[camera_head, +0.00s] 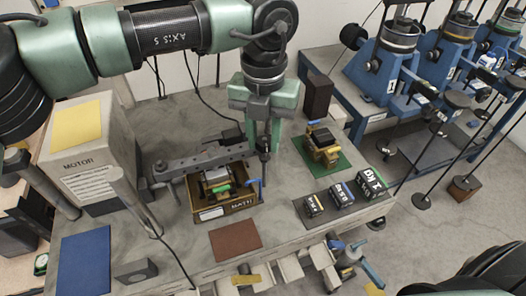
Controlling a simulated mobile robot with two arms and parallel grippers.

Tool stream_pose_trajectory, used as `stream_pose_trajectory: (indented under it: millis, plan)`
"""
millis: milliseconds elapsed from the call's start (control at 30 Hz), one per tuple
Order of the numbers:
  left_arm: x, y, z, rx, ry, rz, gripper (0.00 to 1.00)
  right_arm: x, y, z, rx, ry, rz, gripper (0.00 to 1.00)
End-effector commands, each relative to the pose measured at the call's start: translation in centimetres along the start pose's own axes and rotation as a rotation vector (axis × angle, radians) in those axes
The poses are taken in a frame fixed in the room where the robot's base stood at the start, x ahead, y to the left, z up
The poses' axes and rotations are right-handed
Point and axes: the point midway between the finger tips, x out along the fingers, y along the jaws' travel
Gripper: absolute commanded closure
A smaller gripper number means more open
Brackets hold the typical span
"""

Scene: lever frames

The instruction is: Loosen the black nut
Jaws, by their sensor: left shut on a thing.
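My left gripper (264,150) reaches down from above, its green fingers shut on a small dark upright part at the right end of a dark grey bar. No other black nut can be clearly made out. My right gripper is not in view.
A beige motor box (97,150) stands at the left. A small yellow-brown device (322,143) sits on a green mat at the right. Weights (342,192) stand on a dark mat near it. Brown (236,241) and blue (86,262) mats lie in front. Blue machines (380,70) stand behind right.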

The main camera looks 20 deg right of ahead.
Motion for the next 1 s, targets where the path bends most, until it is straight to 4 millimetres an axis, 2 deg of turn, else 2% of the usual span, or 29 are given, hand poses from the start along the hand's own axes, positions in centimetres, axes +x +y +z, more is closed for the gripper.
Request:
stream_pose_trajectory:
  millis: [33,400,700,1000]
  plan:
    - [0.6,0.0,0.1,-0.046,-0.005,-0.001,1.00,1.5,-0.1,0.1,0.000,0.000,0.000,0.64]
    - [0.4,-0.3,0.2,-0.398,-0.005,-0.001,1.00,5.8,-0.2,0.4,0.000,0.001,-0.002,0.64]
    - [0.2,-0.4,0.2,-0.654,-0.006,-0.001,1.00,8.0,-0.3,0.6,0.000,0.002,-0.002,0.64]
    - [0.0,-0.4,0.3,-0.821,-0.006,-0.002,1.00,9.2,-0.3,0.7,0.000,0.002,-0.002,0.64]
